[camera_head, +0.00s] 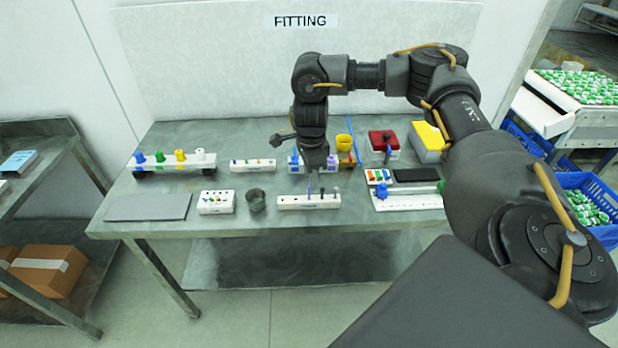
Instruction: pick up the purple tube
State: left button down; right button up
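My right arm reaches in from the right, and its gripper (311,168) points down over the middle of the table. The gripper and wrist hide the middle of that rack. A thin pale violet line shows below the gripper, above the white front rack (290,202); I cannot tell what it is. The fingertips are too small and dark to show whether they are open or hold anything. My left gripper is out of view.
A flat grey plate (148,206) lies at the left.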

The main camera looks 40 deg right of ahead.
aim_at(309, 190)
jog(key=shift+a+f+p, duration=0.15)
jog(key=shift+f+p, duration=0.15)
jog(key=shift+f, duration=1.3)
jog(key=shift+a+f+p, duration=0.1)
jog(key=shift+f+p, duration=0.2)
jog(key=shift+f, duration=1.25)
grip_shut()
